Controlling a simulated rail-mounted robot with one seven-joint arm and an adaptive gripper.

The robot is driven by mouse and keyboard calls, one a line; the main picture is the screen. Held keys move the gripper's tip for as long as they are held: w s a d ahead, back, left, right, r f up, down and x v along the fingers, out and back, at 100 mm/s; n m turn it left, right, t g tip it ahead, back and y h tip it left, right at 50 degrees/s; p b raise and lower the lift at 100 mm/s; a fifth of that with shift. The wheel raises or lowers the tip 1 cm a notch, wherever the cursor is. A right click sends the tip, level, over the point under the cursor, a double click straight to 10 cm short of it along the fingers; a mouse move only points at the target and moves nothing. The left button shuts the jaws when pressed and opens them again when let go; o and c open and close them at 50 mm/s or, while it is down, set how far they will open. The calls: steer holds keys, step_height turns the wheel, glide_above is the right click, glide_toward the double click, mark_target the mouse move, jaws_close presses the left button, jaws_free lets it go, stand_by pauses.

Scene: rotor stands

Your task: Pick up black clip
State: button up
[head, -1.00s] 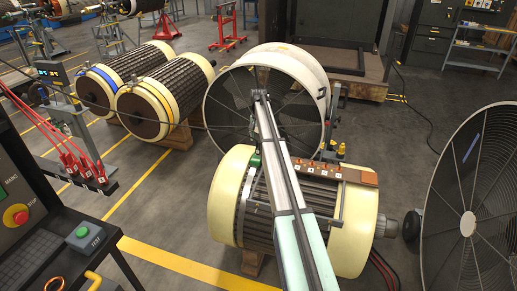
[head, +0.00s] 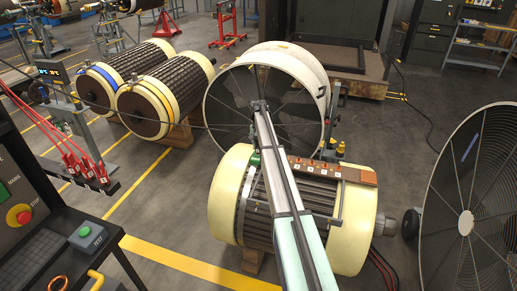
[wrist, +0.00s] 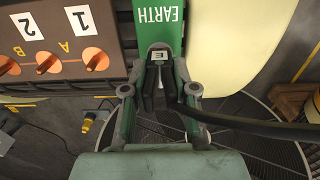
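In the wrist view the black clip (wrist: 158,56), marked E, is at the end of the green EARTH plate (wrist: 158,18). A black cable (wrist: 255,128) runs from it to the right. My gripper (wrist: 159,78) is around the clip, its fingertips drawn in close on both sides, so it looks shut on it. The clip overlaps the plate's end; whether it bites on the plate cannot be told. In the head view the green plate (head: 255,159) shows beside my arm on the cream-ended rotor (head: 232,190); the clip cannot be made out there.
A brown terminal board (wrist: 62,50) with numbered copper posts is left of the plate. A large round fan housing (head: 312,75) stands behind the rotor, another fan (head: 465,185) at right. Red clips (head: 86,168) hang on a rack at left.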

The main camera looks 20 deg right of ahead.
jaws_close()
step_height(320, 180, up, 20)
steer(key=b, duration=0.2)
steer(key=shift+b, duration=0.3)
steer(key=shift+r, duration=0.1)
stand_by(0.6)
